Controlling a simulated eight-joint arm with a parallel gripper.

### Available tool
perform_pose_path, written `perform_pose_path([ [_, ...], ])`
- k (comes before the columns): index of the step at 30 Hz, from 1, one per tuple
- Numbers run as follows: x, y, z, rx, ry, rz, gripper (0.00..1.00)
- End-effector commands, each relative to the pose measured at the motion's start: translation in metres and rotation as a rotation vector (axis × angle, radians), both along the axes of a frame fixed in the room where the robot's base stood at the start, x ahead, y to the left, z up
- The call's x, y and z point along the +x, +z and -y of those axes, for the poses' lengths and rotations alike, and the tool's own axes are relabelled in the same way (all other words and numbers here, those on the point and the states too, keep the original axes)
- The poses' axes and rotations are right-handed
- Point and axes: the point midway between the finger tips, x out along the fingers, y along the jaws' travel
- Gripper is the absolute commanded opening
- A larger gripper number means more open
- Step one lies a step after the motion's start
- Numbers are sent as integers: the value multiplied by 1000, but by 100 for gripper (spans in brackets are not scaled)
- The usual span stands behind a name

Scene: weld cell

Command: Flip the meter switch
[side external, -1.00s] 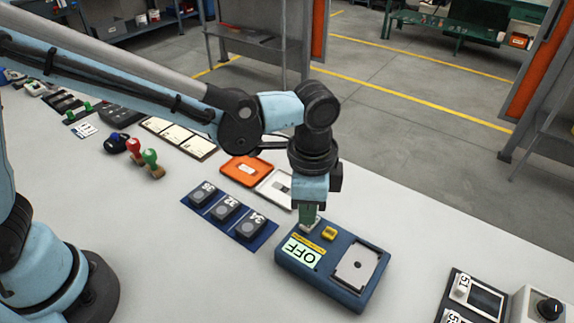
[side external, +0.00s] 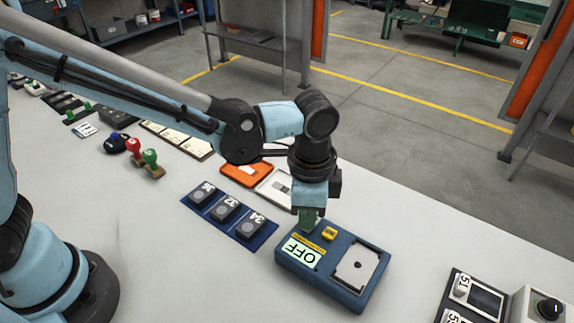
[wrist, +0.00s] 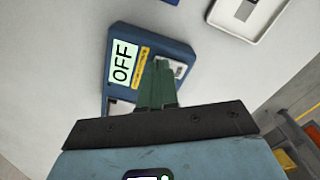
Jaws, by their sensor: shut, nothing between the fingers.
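The blue meter (side external: 327,293) lies on the grey bench with a lit display reading OFF (side external: 301,251). A yellow block (side external: 329,233) stands on its top beside a yellow label strip; I cannot tell whether this block is the switch. My gripper (side external: 308,225) points down over the meter's far left end, left of the yellow block. Its green fingers are shut and empty. In the wrist view the fingertips (wrist: 157,64) overlap the meter, beside a small pale plate (wrist: 180,69). They hide part of the meter's top, and contact cannot be told.
A blue holder (side external: 252,240) with several dark numbered blocks lies to the left. An orange tray (side external: 240,177) and a white tray (side external: 270,187) lie behind. A dark panel with numbered parts (side external: 462,287) is at the right. Bench is clear in front.

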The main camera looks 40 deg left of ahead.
Motion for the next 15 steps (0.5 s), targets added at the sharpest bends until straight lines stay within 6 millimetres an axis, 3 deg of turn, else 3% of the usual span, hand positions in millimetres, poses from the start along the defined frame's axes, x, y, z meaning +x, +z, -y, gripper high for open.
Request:
perform_pose_path([
  [9, 0, -2, 0, 0, 0, 0, 0],
  [15, 0, 9, 0, 0, 0, 0, 0],
])
